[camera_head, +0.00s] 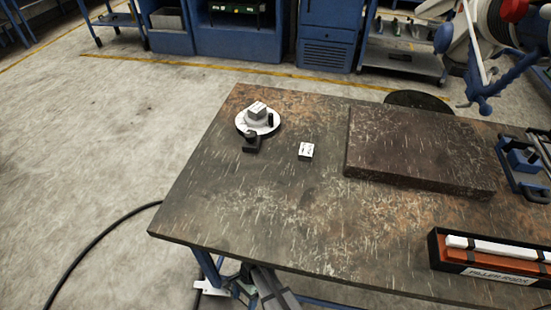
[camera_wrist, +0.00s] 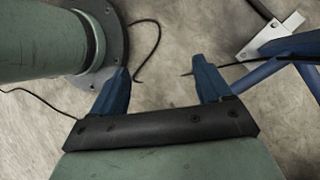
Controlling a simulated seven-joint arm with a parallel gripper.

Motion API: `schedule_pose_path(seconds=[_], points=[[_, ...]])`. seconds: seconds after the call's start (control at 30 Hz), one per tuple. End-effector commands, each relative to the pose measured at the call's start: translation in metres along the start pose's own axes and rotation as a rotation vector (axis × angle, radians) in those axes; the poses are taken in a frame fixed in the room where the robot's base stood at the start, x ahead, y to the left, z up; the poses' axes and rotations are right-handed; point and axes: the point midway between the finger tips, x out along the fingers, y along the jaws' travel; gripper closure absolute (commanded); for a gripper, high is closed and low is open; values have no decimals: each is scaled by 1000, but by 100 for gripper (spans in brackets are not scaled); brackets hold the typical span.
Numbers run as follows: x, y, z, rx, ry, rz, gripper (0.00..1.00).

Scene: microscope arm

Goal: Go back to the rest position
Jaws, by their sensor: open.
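My gripper (camera_wrist: 160,75) shows in the wrist view with its two blue fingers spread apart. It is open, and nothing is between the fingers. Below it are the concrete floor and a dark cable. The fingers are not clearly seen in the head view.
A thick dark slab (camera_head: 420,150) lies on the bench's right half. A black box with white and orange bars (camera_head: 500,262) is at the front right, and a blue clamp-like tool (camera_head: 524,160) at the right edge. Blue bench legs (camera_wrist: 290,65) stand close right of my gripper.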

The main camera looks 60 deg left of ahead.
Motion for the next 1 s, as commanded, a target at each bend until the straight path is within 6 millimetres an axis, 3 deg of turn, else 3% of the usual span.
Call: schedule_pose_path(seconds=[0.03, 0.2, 0.5, 0.8, 1.0], points=[[-3, 16, -18, 1, 17, -9, 22], [-8, 62, -72, -22, 81, -21, 22], [-12, 154, -149, -70, 185, -11, 22], [-10, 252, -201, -130, 269, 34, 22], [-5, 318, -221, -177, 311, 78, 22]])
